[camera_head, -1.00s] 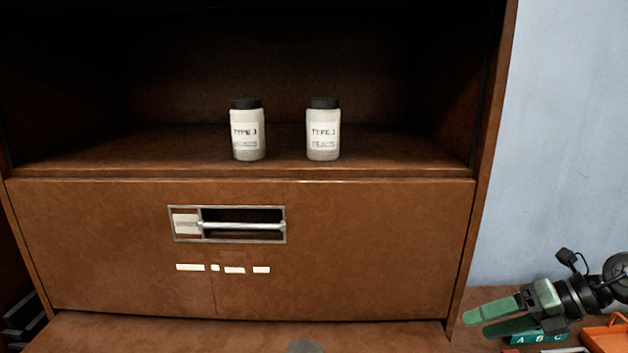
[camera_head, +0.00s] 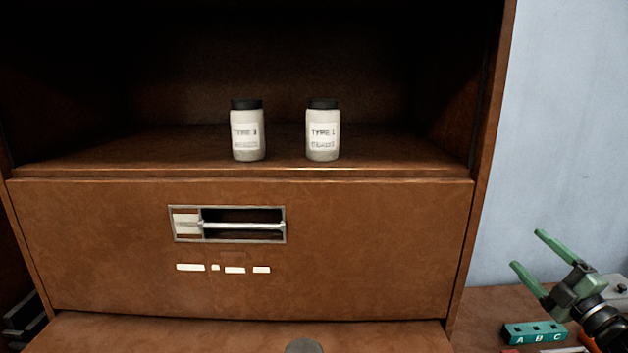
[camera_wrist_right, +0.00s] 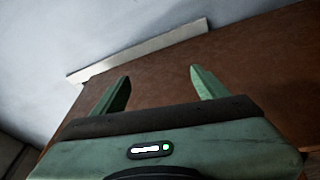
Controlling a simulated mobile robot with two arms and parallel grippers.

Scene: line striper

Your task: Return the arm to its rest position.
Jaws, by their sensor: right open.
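My right gripper (camera_head: 528,255) is at the lower right in the head view, beside the cabinet and in front of the blue wall. Its two green fingers are spread apart and point up and to the left, with nothing between them. In the right wrist view the fingers (camera_wrist_right: 158,88) are also apart and empty, with a brown surface and a pale wall beyond. My left gripper is not in view.
Two white jars with black lids, a left one (camera_head: 248,132) and a right one (camera_head: 322,132), stand on the cabinet shelf (camera_head: 400,158). A drawer with a metal handle (camera_head: 240,226) is below. A teal block marked A B C (camera_head: 534,334) lies beneath my right gripper.

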